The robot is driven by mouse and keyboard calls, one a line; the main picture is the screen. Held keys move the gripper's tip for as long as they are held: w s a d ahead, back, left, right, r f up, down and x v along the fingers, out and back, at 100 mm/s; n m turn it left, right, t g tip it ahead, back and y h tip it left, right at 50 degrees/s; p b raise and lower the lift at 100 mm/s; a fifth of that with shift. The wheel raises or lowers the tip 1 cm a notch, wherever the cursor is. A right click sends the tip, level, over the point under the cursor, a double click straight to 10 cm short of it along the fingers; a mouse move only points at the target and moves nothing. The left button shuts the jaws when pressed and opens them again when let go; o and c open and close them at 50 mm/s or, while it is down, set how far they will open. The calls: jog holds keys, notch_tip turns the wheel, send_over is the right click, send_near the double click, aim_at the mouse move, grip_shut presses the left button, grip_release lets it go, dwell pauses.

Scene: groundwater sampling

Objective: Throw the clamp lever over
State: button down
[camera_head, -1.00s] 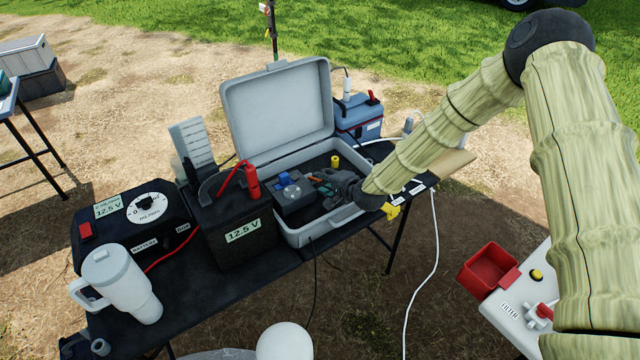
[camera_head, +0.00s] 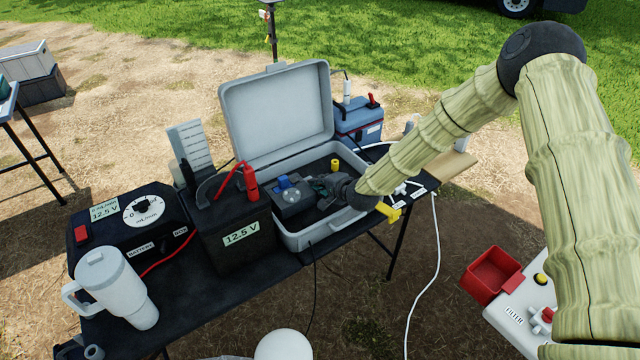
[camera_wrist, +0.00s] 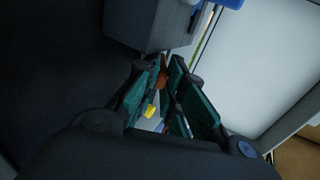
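A grey pump unit (camera_head: 292,199) with a blue part (camera_head: 284,181) on top sits in the open grey case. My gripper (camera_head: 318,186) is low inside the case, against or close to the unit's right side. In the wrist view, the green-padded fingers of my gripper (camera_wrist: 166,72) are close together. A small orange-brown piece (camera_wrist: 162,76), perhaps the clamp lever, shows between the tips; I cannot tell whether they press on it. The unit's grey body (camera_wrist: 148,25) is just beyond. In the head view my gripper hides the lever's place.
The case's raised lid (camera_head: 277,105) stands behind, and a yellow knob (camera_head: 335,163) is inside. A black battery (camera_head: 236,232) with a red clip (camera_head: 250,181) stands left of the case. A blue box (camera_head: 359,121) is behind right. The case rim (camera_head: 325,230) borders the front.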

jog(key=shift+w+a+r+g+p, duration=0.15)
jog(key=shift+w+r+g+p, duration=0.05)
jog(key=shift+r+p, duration=0.3)
jog(key=shift+w+a+r+g+p, duration=0.1)
jog(key=shift+w+r+g+p, duration=0.1)
jog(key=shift+r+p, duration=0.25)
jog(key=shift+w+a+r+g+h+p, duration=0.4)
jog(key=shift+w+h+p, duration=0.1)
jog(key=shift+p, duration=0.2)
jog(key=c, duration=2.2)
grip_release()
jog(key=shift+w+a, duration=0.1)
jog(key=shift+w, duration=0.1)
jog(key=shift+o, duration=0.4)
jog(key=shift+w+a+r+g+h+p, duration=0.4)
jog(key=shift+w+r+g+p, duration=0.1)
jog(key=shift+p, duration=0.2)
jog(key=shift+o, duration=0.3)
jog(key=shift+w+a+r+g+h+p, duration=0.15)
jog(key=shift+w+a+g+h+p, duration=0.25)
jog(key=shift+w+a+g, duration=0.25)
jog(key=shift+w+d, duration=0.1)
